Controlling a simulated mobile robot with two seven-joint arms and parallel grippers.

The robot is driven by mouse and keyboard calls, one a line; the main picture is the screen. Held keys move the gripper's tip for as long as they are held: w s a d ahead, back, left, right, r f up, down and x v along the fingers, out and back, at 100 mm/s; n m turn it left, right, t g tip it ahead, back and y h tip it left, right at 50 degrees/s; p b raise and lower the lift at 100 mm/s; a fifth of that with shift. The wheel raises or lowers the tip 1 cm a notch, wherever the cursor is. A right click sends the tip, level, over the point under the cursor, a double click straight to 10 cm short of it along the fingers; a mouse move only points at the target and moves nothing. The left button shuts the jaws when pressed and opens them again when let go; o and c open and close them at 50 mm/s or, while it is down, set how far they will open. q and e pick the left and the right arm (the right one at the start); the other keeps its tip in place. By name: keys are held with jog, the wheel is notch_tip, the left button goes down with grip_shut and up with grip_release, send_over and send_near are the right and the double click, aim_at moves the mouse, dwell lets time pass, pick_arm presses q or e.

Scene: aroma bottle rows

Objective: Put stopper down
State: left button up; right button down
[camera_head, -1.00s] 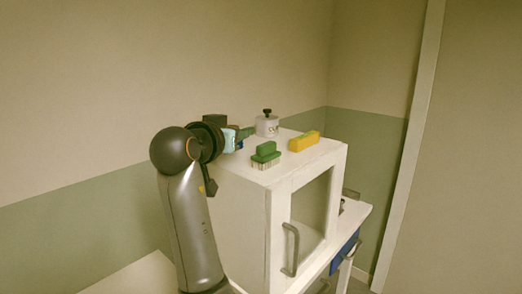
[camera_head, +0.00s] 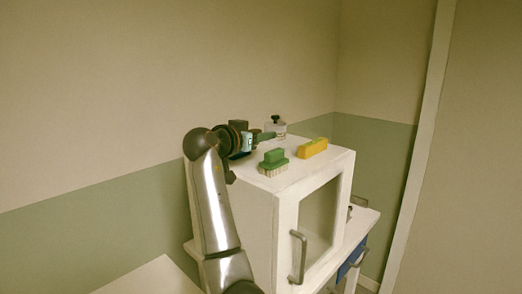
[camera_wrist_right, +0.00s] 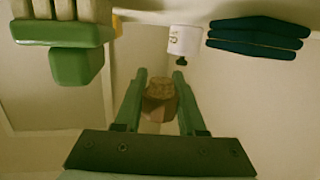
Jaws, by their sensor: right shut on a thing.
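My right gripper (camera_head: 266,136) reaches in from the left over the back of the white cabinet top (camera_head: 297,177), close to the lidded pot. In the right wrist view its green fingers (camera_wrist_right: 160,82) are shut on a brown, cork-like stopper (camera_wrist_right: 158,101). The stopper cannot be made out in the head view. Whether it touches the cabinet top is unclear. My left gripper is not in view.
A white pot with a black knob (camera_head: 281,129) stands at the back of the top. A green brush (camera_head: 273,158) and a yellow block (camera_head: 313,148) stand nearer the front. The wrist view shows dark stacked pieces (camera_wrist_right: 258,37). Some bare top lies between.

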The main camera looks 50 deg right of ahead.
aim_at(261, 158)
jog(key=shift+w+d+f, duration=0.3)
jog(key=shift+f, duration=0.2)
jog(key=shift+w+d+f, duration=0.3)
jog(key=shift+f, duration=0.2)
jog(key=shift+w+d+f+p, duration=0.1)
jog(key=shift+f+p, duration=0.3)
jog(key=shift+f, duration=1.3)
jog(key=shift+f, duration=0.1)
jog(key=shift+f, duration=0.15)
jog(key=c, duration=0.8)
grip_release()
jog(key=shift+o, duration=0.2)
jog(key=shift+r, duration=0.2)
